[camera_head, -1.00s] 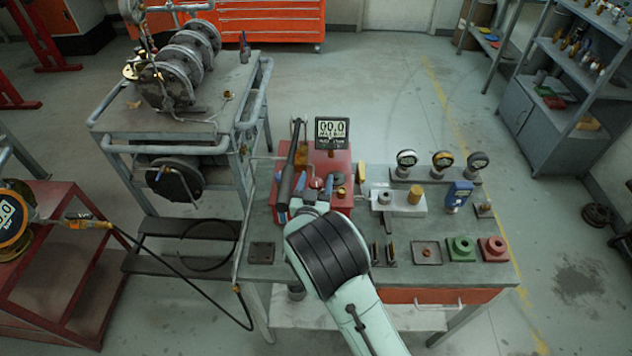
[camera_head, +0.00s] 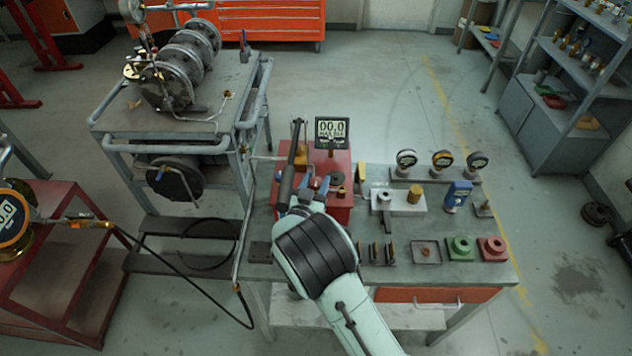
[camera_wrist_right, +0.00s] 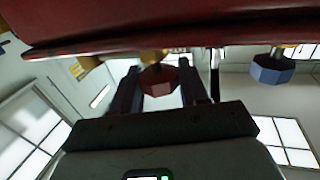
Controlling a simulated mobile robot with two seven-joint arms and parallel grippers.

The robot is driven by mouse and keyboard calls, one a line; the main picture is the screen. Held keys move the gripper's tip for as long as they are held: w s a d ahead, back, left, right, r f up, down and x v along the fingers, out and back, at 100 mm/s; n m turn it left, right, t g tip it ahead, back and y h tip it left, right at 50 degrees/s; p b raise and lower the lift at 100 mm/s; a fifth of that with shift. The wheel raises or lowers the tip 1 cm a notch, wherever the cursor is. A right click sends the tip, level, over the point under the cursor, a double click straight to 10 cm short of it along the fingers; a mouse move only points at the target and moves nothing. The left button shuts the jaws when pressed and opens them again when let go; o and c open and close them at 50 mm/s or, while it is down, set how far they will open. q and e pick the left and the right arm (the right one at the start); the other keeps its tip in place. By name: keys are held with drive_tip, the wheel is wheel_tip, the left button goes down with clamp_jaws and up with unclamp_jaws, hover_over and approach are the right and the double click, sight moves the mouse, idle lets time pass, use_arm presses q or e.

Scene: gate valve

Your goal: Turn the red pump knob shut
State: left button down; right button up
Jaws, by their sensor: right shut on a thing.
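The red pump (camera_head: 342,208) stands on the workbench and carries a display reading 00.0 (camera_head: 332,131). In the right wrist view the pump's dark red underside or edge (camera_wrist_right: 120,38) spans the top. The red knob (camera_wrist_right: 159,79) hangs below it on a brass stem. My right gripper (camera_wrist_right: 161,92) has one finger on each side of the red knob and is shut on it. My left gripper is not in view.
A blue knob (camera_wrist_right: 271,70) sits to the right of the red one in the wrist view. The pump's black lever (camera_head: 289,172) rises at its left.

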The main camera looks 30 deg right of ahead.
drive_tip(key=o, duration=1)
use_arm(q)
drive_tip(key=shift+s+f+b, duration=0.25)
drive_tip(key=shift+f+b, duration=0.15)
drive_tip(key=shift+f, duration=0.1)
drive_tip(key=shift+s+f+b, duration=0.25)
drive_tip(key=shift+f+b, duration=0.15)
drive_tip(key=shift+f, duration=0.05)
use_arm(e)
drive_tip(key=v, duration=1.3)
drive_tip(key=shift+s+a, duration=0.15)
drive_tip(key=shift+a, duration=0.05)
